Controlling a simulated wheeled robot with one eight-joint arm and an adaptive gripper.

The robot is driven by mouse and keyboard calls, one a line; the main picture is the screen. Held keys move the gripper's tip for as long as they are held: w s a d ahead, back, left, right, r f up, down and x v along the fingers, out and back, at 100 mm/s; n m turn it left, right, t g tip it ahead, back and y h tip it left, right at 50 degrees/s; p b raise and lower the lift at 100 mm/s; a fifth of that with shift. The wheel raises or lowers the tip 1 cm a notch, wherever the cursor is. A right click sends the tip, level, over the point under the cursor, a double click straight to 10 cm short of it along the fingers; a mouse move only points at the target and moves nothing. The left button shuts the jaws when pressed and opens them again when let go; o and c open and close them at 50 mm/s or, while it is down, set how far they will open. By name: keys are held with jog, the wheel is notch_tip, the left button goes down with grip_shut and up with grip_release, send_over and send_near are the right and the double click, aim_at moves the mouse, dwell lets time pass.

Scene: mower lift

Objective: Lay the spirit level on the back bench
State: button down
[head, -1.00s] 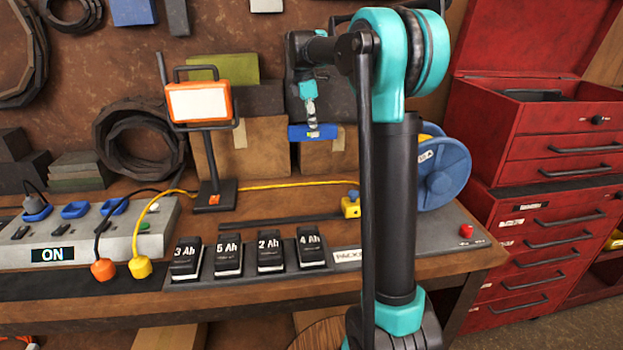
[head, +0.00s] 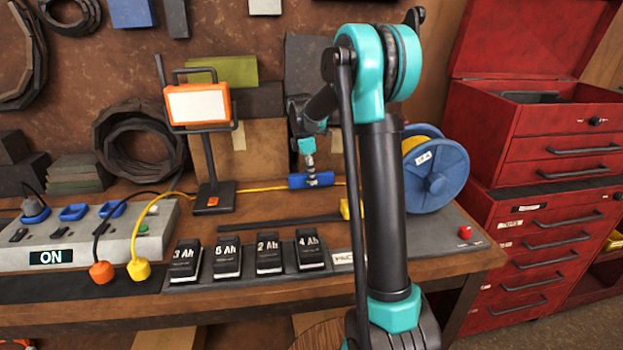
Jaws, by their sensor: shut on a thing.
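The spirit level is a short blue bar (head: 324,180) in the middle of the head view. My gripper (head: 310,168) points down and is shut on it. The level looks roughly horizontal, just over the back part of the wooden bench (head: 258,201). I cannot tell whether it touches the bench top. The yellow cable passes behind or beneath it. Part of my arm stands in front of the bench to the right of the level.
A work lamp (head: 198,104) stands left of the level, and a cable reel (head: 437,178) stands right. Battery packs (head: 228,258) line the front edge. A dark bar (head: 280,220) lies in front of the level. Cardboard boxes (head: 262,148) stand behind.

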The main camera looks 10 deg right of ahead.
aim_at(306, 174)
jog(key=shift+f, duration=0.6)
jog(key=shift+f, duration=0.1)
jog(key=c, duration=1.3)
grip_release()
jog(key=shift+o, duration=0.2)
notch_tip(306, 174, up, 12)
jog(key=a, duration=0.1)
jog(key=shift+a, duration=0.4)
